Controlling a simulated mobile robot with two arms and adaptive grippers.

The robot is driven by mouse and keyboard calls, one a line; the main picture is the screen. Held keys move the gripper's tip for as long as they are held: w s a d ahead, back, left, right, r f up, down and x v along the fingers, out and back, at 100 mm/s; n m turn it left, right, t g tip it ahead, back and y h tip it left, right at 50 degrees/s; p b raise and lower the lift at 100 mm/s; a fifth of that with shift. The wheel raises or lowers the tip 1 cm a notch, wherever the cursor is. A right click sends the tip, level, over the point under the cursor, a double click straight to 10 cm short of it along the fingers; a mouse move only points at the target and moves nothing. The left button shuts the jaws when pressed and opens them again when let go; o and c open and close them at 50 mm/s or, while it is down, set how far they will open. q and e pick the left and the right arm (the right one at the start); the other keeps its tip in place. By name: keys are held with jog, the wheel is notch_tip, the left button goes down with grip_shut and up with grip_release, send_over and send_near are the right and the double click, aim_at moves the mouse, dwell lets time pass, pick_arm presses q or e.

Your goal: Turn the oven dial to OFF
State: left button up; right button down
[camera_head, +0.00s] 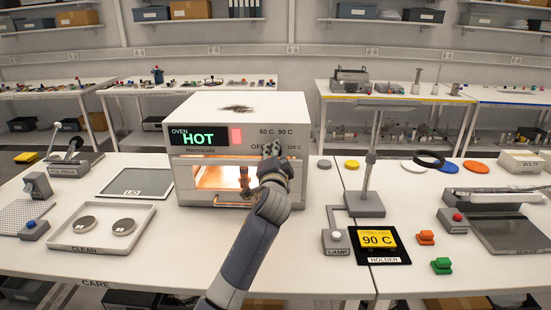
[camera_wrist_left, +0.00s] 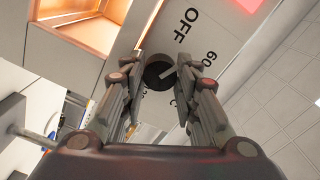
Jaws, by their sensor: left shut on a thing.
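The white oven (camera_head: 245,118) stands on the table, its front panel showing a green HOT display (camera_head: 205,138) and a lit orange window. Its labels read OFF, 60 C, 90 C and 120 C. My left gripper (camera_head: 272,150) reaches the dial area and mostly hides the dial in the head view. In the left wrist view, the dark round dial (camera_wrist_left: 160,72) sits between the fingertips of my left gripper (camera_wrist_left: 158,82), which are shut on it. A pale mark on the dial seems to point toward the 60 label (camera_wrist_left: 209,58). My right gripper is out of view.
A lamp stand (camera_head: 368,190) and a holder with a 90 C card (camera_head: 378,239) stand to the right.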

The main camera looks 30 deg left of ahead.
pick_arm(q)
jog(key=n, duration=0.4)
jog(key=shift+n+b, duration=0.4)
dwell(0.4)
jog(key=o, duration=1.1)
jog(key=shift+c, duration=0.2)
jog(key=v, duration=1.2)
jog(key=shift+f, duration=0.1)
